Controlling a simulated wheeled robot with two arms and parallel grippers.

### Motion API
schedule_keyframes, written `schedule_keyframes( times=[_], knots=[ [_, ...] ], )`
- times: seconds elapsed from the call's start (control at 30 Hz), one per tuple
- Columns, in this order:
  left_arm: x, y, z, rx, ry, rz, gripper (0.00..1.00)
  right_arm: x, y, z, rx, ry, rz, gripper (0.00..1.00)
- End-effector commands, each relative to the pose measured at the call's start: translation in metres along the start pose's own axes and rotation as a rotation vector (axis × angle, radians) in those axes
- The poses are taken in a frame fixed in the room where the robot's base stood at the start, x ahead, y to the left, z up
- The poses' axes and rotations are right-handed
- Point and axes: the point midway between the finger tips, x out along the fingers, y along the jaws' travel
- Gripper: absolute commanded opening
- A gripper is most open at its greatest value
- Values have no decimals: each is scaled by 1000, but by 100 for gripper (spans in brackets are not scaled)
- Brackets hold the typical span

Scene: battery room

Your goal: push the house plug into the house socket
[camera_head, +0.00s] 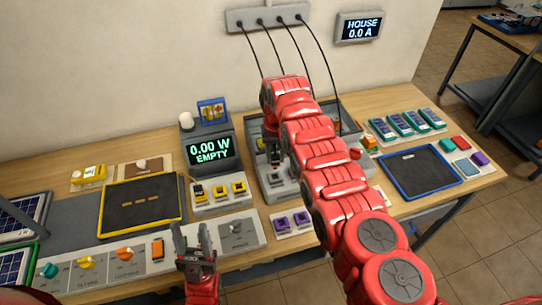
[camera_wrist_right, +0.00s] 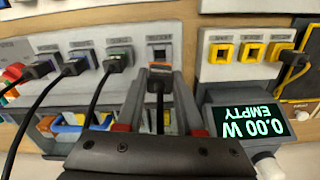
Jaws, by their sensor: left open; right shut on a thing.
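My right gripper (camera_wrist_right: 160,92) is shut on the house plug (camera_wrist_right: 160,75), a dark plug with an orange-brown end and a black cable running back between the fingers. The plug points at a dark socket (camera_wrist_right: 160,50) in a grey panel, the house socket by its place; its label is too small to read. Plug and socket are lined up and very close; I cannot tell whether they touch. In the head view my right gripper (camera_head: 275,157) is over the grey panel, partly covered by my arm. My left gripper (camera_head: 193,243) is open and empty near the table's front edge.
A yellow-socket block (camera_wrist_right: 245,50) and a "0.00 W EMPTY" display (camera_head: 208,150) stand beside. Cables hang from a wall strip (camera_head: 267,17). The house display (camera_head: 361,27) reads 0.0 A.

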Motion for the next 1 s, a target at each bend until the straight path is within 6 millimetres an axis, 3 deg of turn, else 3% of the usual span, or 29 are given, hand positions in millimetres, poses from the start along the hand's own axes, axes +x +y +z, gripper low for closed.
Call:
schedule_keyframes(
  times=[0.4,1.0],
  knots=[
    [-34,2,6,0,0,0,50,47,0,0,1,0,0,0],
    [-36,2,6,0,0,0,50,50,0,0,0,1,0,0]
  ],
)
